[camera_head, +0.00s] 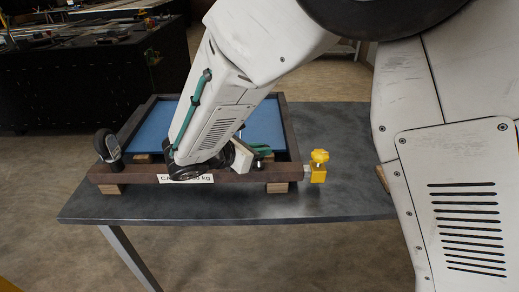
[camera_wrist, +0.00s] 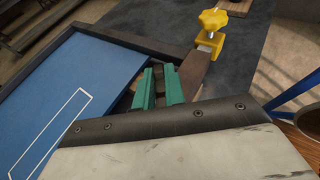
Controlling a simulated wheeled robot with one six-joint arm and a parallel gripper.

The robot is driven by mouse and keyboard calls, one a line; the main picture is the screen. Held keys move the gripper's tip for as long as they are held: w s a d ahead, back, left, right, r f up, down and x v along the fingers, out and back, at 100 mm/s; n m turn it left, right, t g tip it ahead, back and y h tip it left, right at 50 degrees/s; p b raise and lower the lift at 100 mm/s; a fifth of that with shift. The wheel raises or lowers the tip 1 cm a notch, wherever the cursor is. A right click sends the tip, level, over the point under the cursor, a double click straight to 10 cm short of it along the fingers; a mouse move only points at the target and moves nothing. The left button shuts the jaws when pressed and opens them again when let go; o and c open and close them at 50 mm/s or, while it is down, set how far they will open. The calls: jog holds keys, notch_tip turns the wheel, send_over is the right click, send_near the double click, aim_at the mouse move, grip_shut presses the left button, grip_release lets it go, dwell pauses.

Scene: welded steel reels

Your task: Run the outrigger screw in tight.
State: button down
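The outrigger screw has a yellow star-shaped knob (camera_head: 319,156), which also shows in the wrist view (camera_wrist: 214,19). It sits on a yellow block (camera_head: 318,174) at the right end of a brown steel frame (camera_head: 240,174). In the wrist view the yellow block (camera_wrist: 211,42) is at the top right, beyond my fingertips. My gripper (camera_head: 262,150) is over the frame's right part, left of the knob and apart from it. In the wrist view its two green fingers (camera_wrist: 162,84) stand apart with nothing between them. The screw's thread is hidden.
The frame holds a blue panel (camera_head: 152,130) and rests on wooden blocks (camera_head: 278,187) on a grey table (camera_head: 345,150). The table is clear right of the knob. A dark bench (camera_head: 95,80) stands behind.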

jog(key=shift+m+g, duration=0.3)
jog(key=m+g+h, duration=0.1)
jog(key=m+g, duration=0.1)
jog(key=shift+m+g+h, duration=0.3)
jog(key=shift+g, duration=0.1)
jog(key=shift+m+g+h, duration=0.4)
jog(key=shift+m+g, duration=1.8)
jog(key=shift+g, duration=0.3)
jog(key=c, duration=1.5)
grip_release()
jog(key=shift+o, duration=0.2)
jog(key=shift+a, duration=0.1)
jog(key=v, duration=0.7)
jog(key=shift+w+a+r, duration=0.1)
jog(key=shift+a+r, duration=0.05)
jog(key=shift+a, duration=0.15)
